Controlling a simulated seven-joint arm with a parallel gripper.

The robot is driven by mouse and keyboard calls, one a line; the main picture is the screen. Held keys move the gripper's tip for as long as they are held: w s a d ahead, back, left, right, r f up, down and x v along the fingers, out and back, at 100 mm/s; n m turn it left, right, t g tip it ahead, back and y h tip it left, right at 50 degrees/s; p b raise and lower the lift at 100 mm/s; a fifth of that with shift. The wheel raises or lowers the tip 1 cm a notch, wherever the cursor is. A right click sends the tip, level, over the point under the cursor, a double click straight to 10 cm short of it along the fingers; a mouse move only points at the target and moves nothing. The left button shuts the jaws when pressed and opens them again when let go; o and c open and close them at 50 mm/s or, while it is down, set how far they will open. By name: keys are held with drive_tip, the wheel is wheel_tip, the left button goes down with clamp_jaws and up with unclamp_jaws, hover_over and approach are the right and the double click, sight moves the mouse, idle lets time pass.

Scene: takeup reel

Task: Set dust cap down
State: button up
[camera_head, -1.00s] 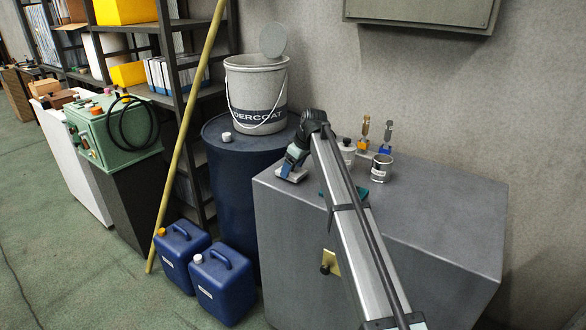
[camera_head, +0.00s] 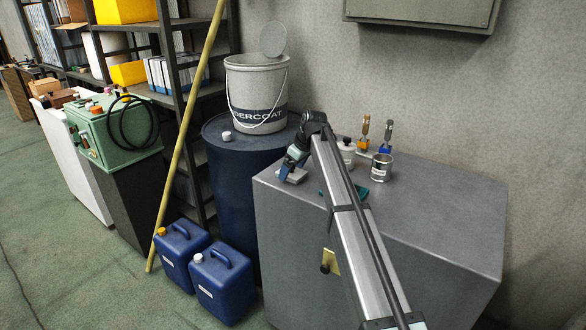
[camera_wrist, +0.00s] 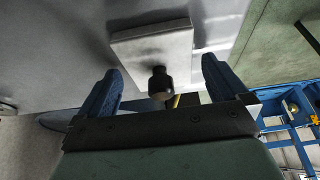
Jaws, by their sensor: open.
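A pale grey square piece with a dark upright knob lies flat on the grey cabinet top (camera_head: 440,205), near its left edge; it is probably the dust cap (camera_head: 296,177). It also shows in the wrist view (camera_wrist: 143,47), with its knob between the blue fingers. My gripper (camera_head: 286,171) is directly over the piece in the head view. In the wrist view my gripper (camera_wrist: 160,70) is open, with a gap on each side of the knob. The fingers partly hide the piece in the head view.
A blue drum (camera_head: 240,180) with a large bucket (camera_head: 256,90) stands left of the cabinet. The cabinet's right side is clear.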

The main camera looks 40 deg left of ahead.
drive_tip(key=v, duration=1.2)
